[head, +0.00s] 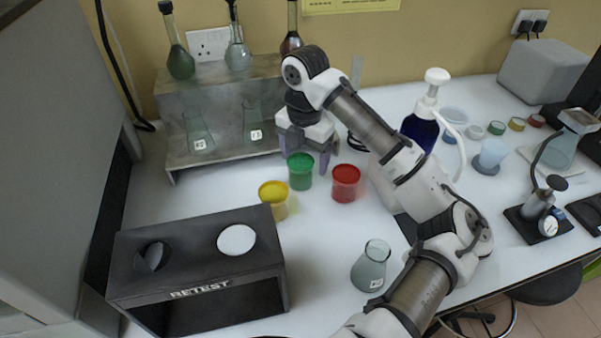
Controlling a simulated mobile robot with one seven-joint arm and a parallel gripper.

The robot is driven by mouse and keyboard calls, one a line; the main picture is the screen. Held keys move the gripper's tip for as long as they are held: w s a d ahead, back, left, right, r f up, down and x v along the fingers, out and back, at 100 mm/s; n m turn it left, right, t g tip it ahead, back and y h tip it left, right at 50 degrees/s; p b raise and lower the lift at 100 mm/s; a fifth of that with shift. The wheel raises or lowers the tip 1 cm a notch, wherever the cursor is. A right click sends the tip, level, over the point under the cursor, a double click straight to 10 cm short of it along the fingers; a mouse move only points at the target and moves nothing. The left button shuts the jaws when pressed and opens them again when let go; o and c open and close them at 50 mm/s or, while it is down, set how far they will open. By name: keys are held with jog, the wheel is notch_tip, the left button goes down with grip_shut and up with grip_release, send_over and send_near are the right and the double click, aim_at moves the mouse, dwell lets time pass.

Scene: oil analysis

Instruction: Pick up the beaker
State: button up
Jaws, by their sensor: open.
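A conical glass beaker (371,268) with grey-green contents and a small white label stands upright on the white table at the front, beside my arm. Two more labelled conical beakers, one on the left (198,132) and one on the right (252,122), stand on the lower level of the metal rack. My gripper (304,153) is open and points down, with purple fingers, just right of the rack and behind the green pot. It is close to the right rack beaker but apart from it. Nothing shows between its fingers.
Green (300,172), red (345,183) and yellow (273,198) pots stand in front of the gripper. The metal rack (215,82) holds tall flasks on top. A black RETEST box (200,268) stands front left. A blue pump bottle (420,128) stands right of the gripper.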

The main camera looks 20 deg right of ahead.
jog(key=f, duration=0.2)
jog(key=a+f+p, duration=0.1)
jog(key=f, duration=0.1)
jog(key=shift+w, duration=0.1)
jog(key=shift+f, duration=0.55)
jog(key=shift+d, duration=0.1)
jog(key=c, duration=1.1)
jog(key=shift+o, duration=0.2)
